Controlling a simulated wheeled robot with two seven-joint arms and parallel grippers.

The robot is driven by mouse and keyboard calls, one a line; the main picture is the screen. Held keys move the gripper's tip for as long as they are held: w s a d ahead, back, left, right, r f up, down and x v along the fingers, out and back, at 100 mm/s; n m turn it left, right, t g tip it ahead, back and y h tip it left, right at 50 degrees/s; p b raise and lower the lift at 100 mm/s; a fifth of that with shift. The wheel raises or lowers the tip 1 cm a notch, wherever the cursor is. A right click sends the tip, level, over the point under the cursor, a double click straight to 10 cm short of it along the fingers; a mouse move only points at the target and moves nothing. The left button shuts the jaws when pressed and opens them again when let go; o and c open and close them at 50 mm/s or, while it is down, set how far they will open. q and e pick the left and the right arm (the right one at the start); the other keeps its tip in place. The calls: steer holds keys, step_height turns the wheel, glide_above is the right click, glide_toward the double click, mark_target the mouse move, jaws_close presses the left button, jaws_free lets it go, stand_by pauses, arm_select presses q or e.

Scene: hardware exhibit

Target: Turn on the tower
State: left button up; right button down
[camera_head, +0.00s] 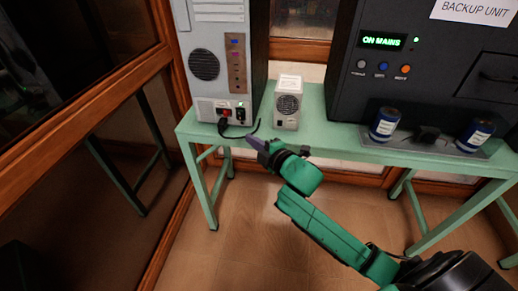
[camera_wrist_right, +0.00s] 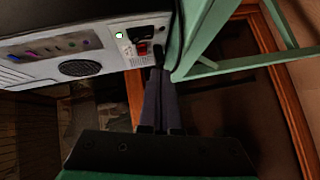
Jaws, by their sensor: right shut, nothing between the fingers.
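The tower (camera_head: 216,62) is a tall pale grey case at the left end of the green table. It shows sideways in the wrist view (camera_wrist_right: 85,52). Low on its front is a panel with a red part (camera_head: 223,121), a black socket or switch and a small green light (camera_head: 241,104). The wrist view shows the red part (camera_wrist_right: 141,47) and the light (camera_wrist_right: 119,35) too. My right gripper (camera_head: 249,139) is shut and empty, just in front of the tower's lower right. Its fingertips (camera_wrist_right: 160,72) point close to the panel; contact cannot be told. My left gripper is not in view.
A small white box with a round grille (camera_head: 287,105) stands right of the tower. A dark backup unit (camera_head: 430,80) reading "ON MAINS" and two blue cylinders (camera_head: 384,124) are further right on the green table (camera_head: 330,140). Wood-framed glass is at left.

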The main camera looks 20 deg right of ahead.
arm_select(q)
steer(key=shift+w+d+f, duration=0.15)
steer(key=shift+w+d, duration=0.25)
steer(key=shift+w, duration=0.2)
arm_select(e)
steer(key=v, duration=0.4)
steer(key=shift+a+f, duration=0.15)
steer(key=shift+s, duration=0.1)
